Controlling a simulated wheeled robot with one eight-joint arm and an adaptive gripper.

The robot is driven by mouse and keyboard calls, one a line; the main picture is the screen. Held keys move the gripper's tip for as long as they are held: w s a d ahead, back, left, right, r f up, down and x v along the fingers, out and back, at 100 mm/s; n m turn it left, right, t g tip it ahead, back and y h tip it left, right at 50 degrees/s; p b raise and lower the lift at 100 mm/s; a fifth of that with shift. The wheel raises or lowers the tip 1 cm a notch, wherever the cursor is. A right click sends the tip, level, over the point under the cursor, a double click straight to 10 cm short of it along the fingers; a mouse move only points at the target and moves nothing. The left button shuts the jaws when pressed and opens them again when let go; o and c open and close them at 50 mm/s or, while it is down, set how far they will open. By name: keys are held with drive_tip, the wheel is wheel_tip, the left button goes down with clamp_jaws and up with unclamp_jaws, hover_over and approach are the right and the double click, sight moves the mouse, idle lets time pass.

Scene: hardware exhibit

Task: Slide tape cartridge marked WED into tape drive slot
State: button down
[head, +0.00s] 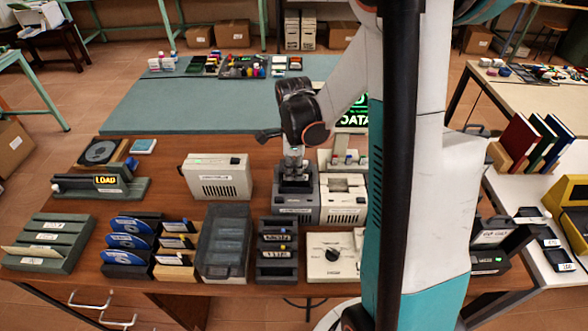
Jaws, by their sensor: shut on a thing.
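My gripper (293,168) points straight down over a dark grey desktop unit (295,208) near the middle of the wooden table. It is shut on a dark piece, seemingly a tape cartridge, at the top of that unit. The piece is mostly hidden by the fingers and blends with the unit, and no WED mark can be read on it. I cannot tell how far it is inside the opening. A dark rack (277,268) in front of the unit holds labelled cartridges, with writing too small to read surely.
A light beige unit (344,205) stands close right of the dark one, and a beige box (217,177) stands to its left. A dial box (333,257), a grey case (223,243) and disk racks (130,240) crowd the front. The teal mat (190,110) behind has clear room.

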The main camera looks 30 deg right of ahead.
sight(294, 185)
drive_tip(key=shift+f, duration=0.2)
drive_tip(key=shift+f+b, duration=1.65)
drive_tip(key=c, duration=1.5)
unclamp_jaws()
drive_tip(key=shift+c, duration=0.2)
drive_tip(key=shift+r, duration=0.1)
drive_tip(key=shift+r+p, duration=2.85)
drive_tip(key=shift+r, duration=1.1)
